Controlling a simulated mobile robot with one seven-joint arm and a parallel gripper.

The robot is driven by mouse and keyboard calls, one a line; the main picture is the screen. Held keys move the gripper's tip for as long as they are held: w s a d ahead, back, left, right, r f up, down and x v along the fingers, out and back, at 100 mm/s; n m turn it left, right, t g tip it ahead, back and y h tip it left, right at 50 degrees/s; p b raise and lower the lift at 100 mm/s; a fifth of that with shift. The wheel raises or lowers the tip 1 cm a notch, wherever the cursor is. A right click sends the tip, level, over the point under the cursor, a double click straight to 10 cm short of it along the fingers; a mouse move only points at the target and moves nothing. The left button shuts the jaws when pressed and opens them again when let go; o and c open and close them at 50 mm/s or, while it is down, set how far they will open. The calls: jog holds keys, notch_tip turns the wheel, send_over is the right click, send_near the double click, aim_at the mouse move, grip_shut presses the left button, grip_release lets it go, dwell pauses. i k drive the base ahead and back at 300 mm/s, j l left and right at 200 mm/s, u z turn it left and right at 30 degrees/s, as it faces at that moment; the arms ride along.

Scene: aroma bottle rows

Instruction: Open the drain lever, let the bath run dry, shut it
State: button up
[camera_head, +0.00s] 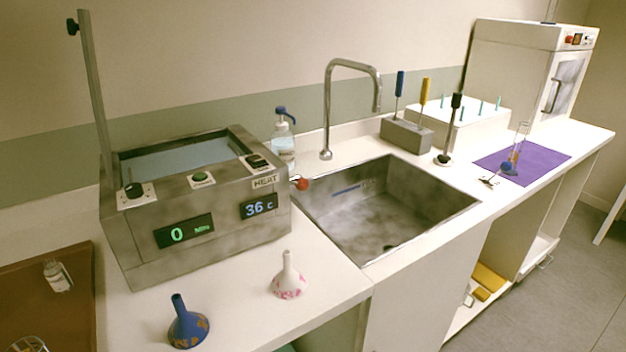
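The water bath (140,255) is a grey metal box at the left of the counter. Pale blue water (180,158) shows in its open top, below the rim. Its front displays read 0 MIN in green and 36 C in blue. The drain lever appears as a red knob (301,184) low on the bath's right side, at the sink's left edge. Its exact angle is too small to tell. The steel sink (420,205) beside it shows no standing water, with a dark drain hole near its front. My gripper is not in view.
A blue funnel (188,325) and a white-pink funnel (288,277) stand in front of the bath. A pump bottle (283,140) stands behind the lever. The tall faucet (328,110) rises behind the sink. A metal post (93,90) stands at the bath's left back.

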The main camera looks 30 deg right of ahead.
aim_at(301, 184)
jog(key=l+u, duration=0.2)
jog(key=l, duration=0.55)
jog(key=l+u, duration=0.15)
jog(key=l, duration=0.65)
jog(key=l+u, duration=0.2)
jog(key=l, duration=0.55)
jog(key=k+l+u, duration=0.15)
jog(key=l, duration=0.6)
jog(key=i, duration=0.05)
